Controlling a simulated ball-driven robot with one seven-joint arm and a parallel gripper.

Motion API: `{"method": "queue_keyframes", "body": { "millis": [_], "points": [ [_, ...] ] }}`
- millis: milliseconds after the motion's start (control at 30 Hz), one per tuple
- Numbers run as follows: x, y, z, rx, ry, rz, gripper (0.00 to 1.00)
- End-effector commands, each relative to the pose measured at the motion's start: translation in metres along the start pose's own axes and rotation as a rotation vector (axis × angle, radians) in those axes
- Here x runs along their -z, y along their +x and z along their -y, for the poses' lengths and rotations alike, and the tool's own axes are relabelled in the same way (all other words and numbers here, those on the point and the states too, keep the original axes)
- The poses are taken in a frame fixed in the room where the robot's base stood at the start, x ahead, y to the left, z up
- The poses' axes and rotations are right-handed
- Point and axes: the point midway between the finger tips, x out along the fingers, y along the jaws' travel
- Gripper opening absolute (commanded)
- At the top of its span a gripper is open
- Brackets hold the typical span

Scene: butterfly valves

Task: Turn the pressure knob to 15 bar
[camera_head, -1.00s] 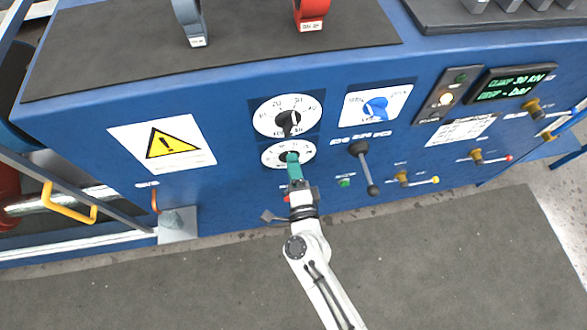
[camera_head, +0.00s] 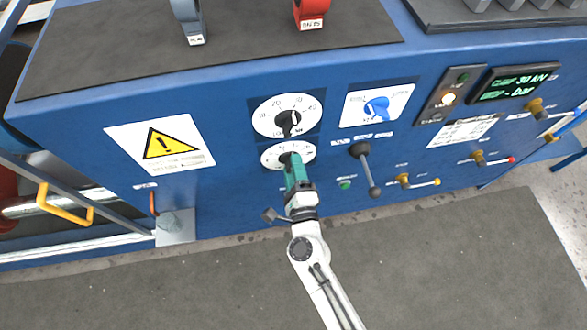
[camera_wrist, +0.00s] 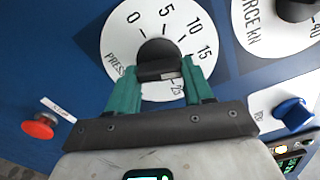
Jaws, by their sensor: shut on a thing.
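I cannot clearly tell which mark the knob points to. In the head view, the gripper (camera_head: 291,160) reaches up to the lower white dial (camera_head: 269,156) and hides the knob and part of the dial.
The force dial (camera_head: 271,112) is just above, and a blue knob (camera_head: 376,107) is up to the right. A black lever (camera_head: 366,172) and a green button (camera_head: 344,184) are right of my gripper. A red button (camera_wrist: 38,127) is close by.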

Motion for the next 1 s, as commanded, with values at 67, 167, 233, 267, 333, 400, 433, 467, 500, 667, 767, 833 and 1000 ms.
{"method": "queue_keyframes", "body": {
  "millis": [67, 167, 233, 267, 333, 400, 433, 467, 500, 667, 767, 833, 1000],
  "points": [
    [0.003, 0.003, 0.004, 0.009, -0.002, -0.005, 0.21],
    [0.003, 0.003, 0.004, 0.009, -0.002, -0.005, 0.55],
    [0.003, 0.003, 0.004, 0.009, -0.002, -0.006, 0.62],
    [0.003, 0.003, 0.004, 0.009, -0.002, -0.005, 0.64],
    [0.002, 0.003, 0.004, 0.008, -0.002, -0.005, 0.71],
    [0.002, 0.002, 0.003, 0.006, -0.002, -0.004, 0.77],
    [0.002, 0.002, 0.003, 0.006, -0.002, -0.003, 0.77],
    [0.002, 0.002, 0.002, 0.005, -0.002, -0.003, 0.77],
    [0.002, 0.002, 0.002, 0.004, -0.002, -0.003, 0.77],
    [0.001, 0.001, 0.001, 0.002, -0.002, -0.002, 0.77],
    [0.001, -0.004, 0.000, 0.001, -0.002, -0.002, 0.77],
    [0.001, -0.012, -0.001, 0.000, -0.002, -0.002, 0.77],
    [0.002, -0.041, -0.002, 0.000, 0.000, -0.003, 0.77]
  ]
}}
